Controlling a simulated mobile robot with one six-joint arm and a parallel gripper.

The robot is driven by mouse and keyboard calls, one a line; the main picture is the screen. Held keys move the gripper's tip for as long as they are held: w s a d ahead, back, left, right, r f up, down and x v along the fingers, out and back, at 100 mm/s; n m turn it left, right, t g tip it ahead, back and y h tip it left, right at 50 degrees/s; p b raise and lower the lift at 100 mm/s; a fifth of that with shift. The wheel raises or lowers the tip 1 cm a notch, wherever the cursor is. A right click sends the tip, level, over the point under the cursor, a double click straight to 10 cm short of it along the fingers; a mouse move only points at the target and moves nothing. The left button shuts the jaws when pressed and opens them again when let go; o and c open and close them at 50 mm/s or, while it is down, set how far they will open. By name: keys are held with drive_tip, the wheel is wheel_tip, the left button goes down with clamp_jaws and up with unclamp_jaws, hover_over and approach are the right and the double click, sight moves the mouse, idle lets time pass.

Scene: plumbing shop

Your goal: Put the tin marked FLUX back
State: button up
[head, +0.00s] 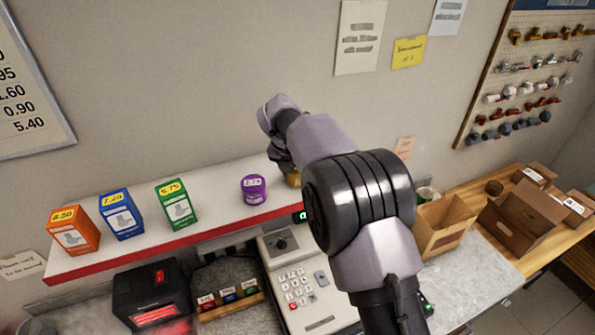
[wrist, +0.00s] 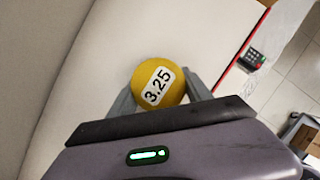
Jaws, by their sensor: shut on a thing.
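A yellow round tin (wrist: 158,82) with a white 3.25 label on its lid sits between the two fingers of my gripper (wrist: 161,96) in the wrist view. My gripper is shut on it. In the head view only a sliver of the yellow tin (head: 293,179) shows, beside my arm, at the right part of the white shelf (head: 222,203). I cannot tell whether the tin touches the shelf. No FLUX marking is readable. A purple tin (head: 253,189) with a price label stands on the shelf to the left of the yellow one.
Orange (head: 74,231), blue (head: 121,214) and green (head: 177,204) boxes stand on the shelf's left part. Bare shelf lies between the green box and purple tin. Cardboard boxes (head: 522,215) stand at the right.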

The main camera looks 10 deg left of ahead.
drive_tip(key=shift+f, duration=0.1)
drive_tip(key=o, duration=1.5)
